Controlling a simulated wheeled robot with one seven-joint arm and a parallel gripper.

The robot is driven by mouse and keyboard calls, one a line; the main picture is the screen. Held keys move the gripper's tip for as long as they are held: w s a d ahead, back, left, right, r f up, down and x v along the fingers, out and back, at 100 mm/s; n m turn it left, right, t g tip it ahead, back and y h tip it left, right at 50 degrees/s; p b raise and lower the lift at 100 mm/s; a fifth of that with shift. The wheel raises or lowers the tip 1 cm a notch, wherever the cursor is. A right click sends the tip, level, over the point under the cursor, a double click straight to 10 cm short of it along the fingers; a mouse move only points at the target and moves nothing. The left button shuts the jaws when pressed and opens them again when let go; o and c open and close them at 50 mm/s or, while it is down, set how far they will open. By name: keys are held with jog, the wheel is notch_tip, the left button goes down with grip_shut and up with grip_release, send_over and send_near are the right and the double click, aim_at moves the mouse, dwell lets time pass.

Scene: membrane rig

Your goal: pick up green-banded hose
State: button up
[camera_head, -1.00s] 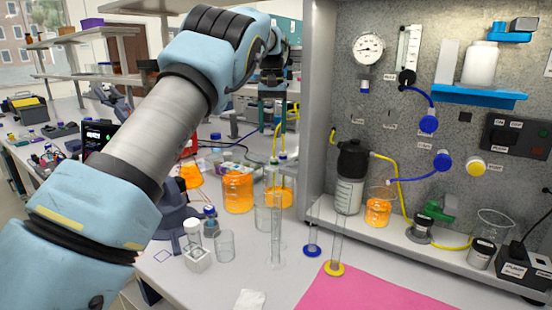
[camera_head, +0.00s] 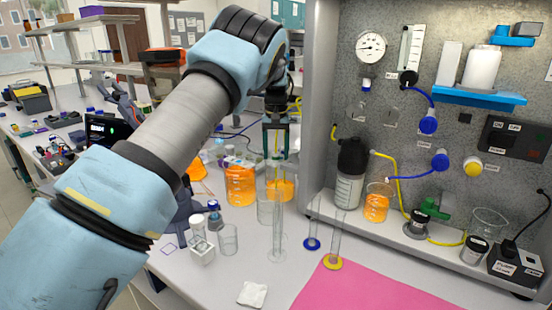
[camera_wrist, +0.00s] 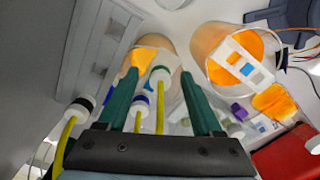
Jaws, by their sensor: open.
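The green-banded hose (camera_wrist: 160,84) shows in the wrist view as a yellow tube with a white end and a green band. Its end lies between the teal fingertips of my gripper (camera_wrist: 160,76), which are open and apart on either side. A blue-banded hose (camera_wrist: 140,104) is close beside it, near the left finger. Another yellow hose with a dark-banded white end (camera_wrist: 80,106) is outside the left finger. In the head view, my gripper (camera_head: 277,152) points down above the beakers, with yellow tubing between its fingers; the bands cannot be made out there.
Beakers of orange liquid (camera_head: 240,188) stand below and beside my gripper. Tall clear cylinders (camera_head: 277,230) stand in front. The rig's grey panel wall (camera_head: 318,100) rises close to the right. A pink mat (camera_head: 365,290) lies at the front right.

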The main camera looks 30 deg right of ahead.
grip_shut()
dwell(0.6)
